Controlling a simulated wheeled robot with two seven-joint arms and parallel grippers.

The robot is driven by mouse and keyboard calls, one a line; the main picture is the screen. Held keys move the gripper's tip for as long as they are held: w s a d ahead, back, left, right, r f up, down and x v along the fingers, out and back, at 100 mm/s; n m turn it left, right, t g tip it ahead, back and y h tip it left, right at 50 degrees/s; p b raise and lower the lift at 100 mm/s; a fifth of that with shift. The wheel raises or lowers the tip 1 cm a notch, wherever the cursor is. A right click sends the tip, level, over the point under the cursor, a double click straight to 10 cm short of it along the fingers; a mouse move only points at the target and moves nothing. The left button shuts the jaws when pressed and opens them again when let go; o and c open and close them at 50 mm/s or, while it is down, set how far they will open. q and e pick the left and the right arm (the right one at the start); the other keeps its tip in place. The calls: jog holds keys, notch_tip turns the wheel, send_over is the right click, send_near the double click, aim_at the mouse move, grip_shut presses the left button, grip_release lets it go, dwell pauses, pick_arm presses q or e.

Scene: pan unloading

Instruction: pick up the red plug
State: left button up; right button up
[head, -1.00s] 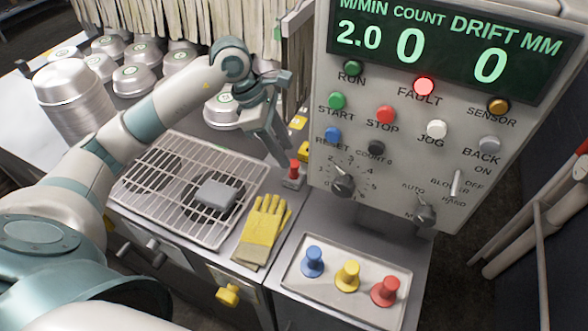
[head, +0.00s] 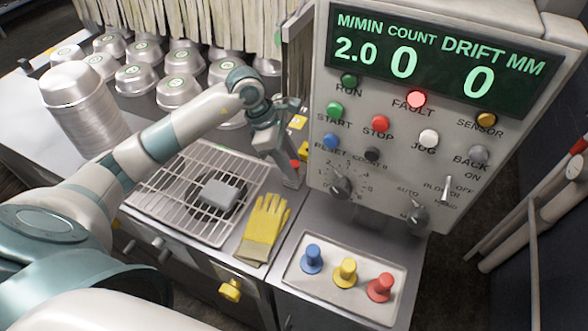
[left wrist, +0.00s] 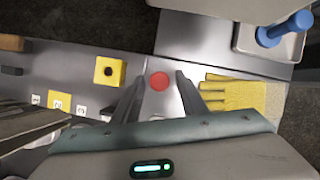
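A red plug (head: 380,287) stands in the tray at the front right, beside a yellow plug (head: 345,272) and a blue plug (head: 311,258). The blue plug (left wrist: 285,30) also shows in the left wrist view. Another small red-topped piece (head: 294,163) stands on the counter by the control panel; from above it is a round red disc (left wrist: 160,81). My left gripper (head: 289,179) points down at this piece, and a finger partly hides it. In the left wrist view the gripper (left wrist: 161,78) is open, one finger on each side of the disc. My right gripper is not in view.
The control panel (head: 380,200) stands close on the right of my left gripper. Yellow gloves (head: 264,222) lie on the counter beside a wire rack (head: 165,205). A yellow box with a black button (left wrist: 110,71) is near the disc. Metal pans (head: 70,85) fill the back left.

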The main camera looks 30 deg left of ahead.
pick_arm(q)
grip_shut()
jog(key=shift+r+b, duration=0.45)
jog(key=shift+r, duration=0.35)
notch_tip(320, 180, up, 8)
jog(key=b, duration=0.3)
jog(key=shift+f, duration=0.2)
jog(key=shift+r, duration=0.45)
